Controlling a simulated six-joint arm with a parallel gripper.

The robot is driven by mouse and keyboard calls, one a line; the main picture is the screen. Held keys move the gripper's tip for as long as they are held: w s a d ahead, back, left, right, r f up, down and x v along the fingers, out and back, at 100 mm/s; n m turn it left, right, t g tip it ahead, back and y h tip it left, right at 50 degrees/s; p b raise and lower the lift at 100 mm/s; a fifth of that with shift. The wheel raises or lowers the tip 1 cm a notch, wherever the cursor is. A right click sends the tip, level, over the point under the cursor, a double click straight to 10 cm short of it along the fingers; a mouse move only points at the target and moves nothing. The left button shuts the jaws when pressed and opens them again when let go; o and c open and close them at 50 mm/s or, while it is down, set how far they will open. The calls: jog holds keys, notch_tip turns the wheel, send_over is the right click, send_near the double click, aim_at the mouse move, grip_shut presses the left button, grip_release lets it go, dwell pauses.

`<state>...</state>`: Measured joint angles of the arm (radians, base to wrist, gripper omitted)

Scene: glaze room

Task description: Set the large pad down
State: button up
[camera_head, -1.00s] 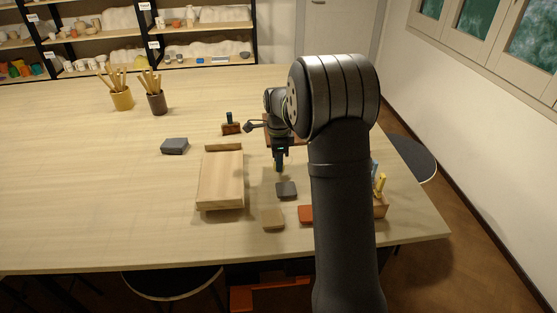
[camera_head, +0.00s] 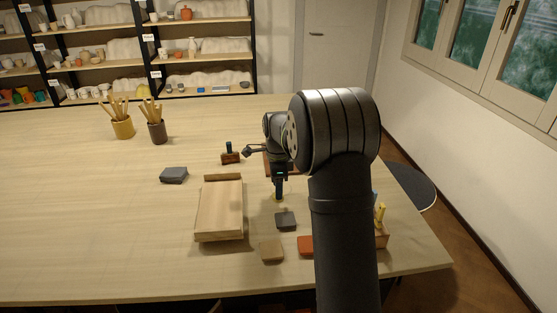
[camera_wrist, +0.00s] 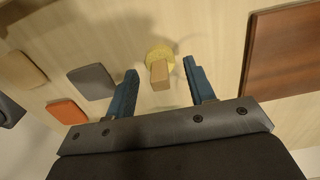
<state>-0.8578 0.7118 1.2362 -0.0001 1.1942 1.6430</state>
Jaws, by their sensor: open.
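A round yellow pad with an upright square wooden handle (camera_wrist: 160,72) stands on the table in the wrist view; I take it to be the large pad. In the head view only a bit of its yellow base (camera_head: 275,198) shows under my gripper. My gripper (camera_wrist: 160,69) is open, with one blue finger on each side of the handle. A gap shows between the handle and each finger. The pad appears to rest flat on the table.
A reddish-brown board (camera_wrist: 285,50) lies to the right. Grey (camera_head: 286,221), tan (camera_head: 271,251) and orange (camera_head: 306,246) blocks lie nearer the front. A pale wooden board (camera_head: 219,212) and a dark grey block (camera_head: 174,175) are left.

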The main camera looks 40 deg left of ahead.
notch_tip(320, 180, up, 14)
jog(key=shift+d+r, duration=0.15)
jog(key=shift+d, duration=0.1)
jog(key=shift+r, duration=0.45)
jog(key=shift+c, duration=1)
jog(key=d+f+n+t+h, duration=0.2)
jog(key=d+f+n+t, duration=0.1)
jog(key=d+t, duration=0.35)
jog(key=s+f+n+t+y, duration=0.2)
jog(key=s+n+y, duration=0.2)
jog(key=s+n, duration=0.35)
jog(key=s+f+n+t+y, duration=0.2)
jog(key=s+n+t+y, duration=0.15)
jog(key=s+n, duration=0.35)
jog(key=shift+n+g+y, duration=0.25)
jog(key=shift+g+y, duration=0.1)
jog(key=shift+g, duration=0.15)
jog(key=x, duration=1.2)
jog(key=shift+w+d, duration=0.25)
jog(key=shift+w, duration=0.3)
jog(key=shift+x, duration=2.7)
jog(key=shift+s+f, duration=0.1)
jog(key=shift+f, duration=0.05)
